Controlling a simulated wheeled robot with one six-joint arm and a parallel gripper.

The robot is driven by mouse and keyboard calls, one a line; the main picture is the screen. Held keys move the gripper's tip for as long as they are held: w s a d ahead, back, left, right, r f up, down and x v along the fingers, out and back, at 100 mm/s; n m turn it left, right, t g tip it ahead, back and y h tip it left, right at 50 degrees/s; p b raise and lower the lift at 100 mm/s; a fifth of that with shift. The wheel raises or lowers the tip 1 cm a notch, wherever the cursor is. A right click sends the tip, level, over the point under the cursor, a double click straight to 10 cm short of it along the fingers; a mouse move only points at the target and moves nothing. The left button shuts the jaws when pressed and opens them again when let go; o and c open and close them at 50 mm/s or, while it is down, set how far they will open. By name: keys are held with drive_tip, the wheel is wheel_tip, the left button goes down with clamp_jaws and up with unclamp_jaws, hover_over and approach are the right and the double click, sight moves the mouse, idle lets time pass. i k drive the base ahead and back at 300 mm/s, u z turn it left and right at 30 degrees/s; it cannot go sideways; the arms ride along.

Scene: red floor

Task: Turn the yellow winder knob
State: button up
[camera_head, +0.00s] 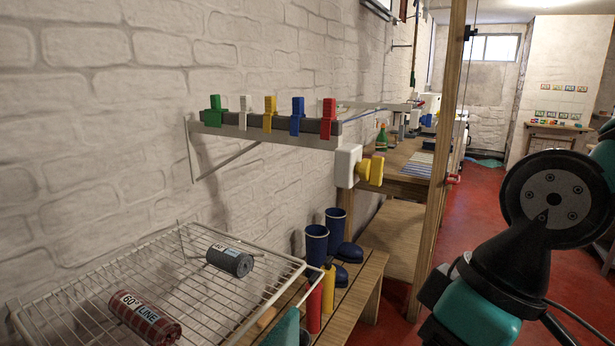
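The yellow winder knob (370,170) sticks out to the right from a white box (347,166). The box is at the right end of a wall-mounted rail (270,132), and the knob's far side is hidden. A thin line runs back from near the rail's right end. My arm's teal and black links fill the lower right of the head view, well to the right of the knob. My gripper's fingers do not show, and nothing touches the knob.
Several coloured pegs sit on the rail. A wire rack (190,265) holds a red roll (145,318) and a grey roll (230,261). Blue boots (337,235) stand on a wooden bench below the knob. A wooden post (445,160) rises right of the knob. Red floor shows beyond.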

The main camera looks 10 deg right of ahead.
sight(370, 170)
drive_tip(key=u, duration=1.75)
drive_tip(key=k, duration=1.05)
drive_tip(key=z, duration=1.7)
drive_tip(key=i, duration=0.5)
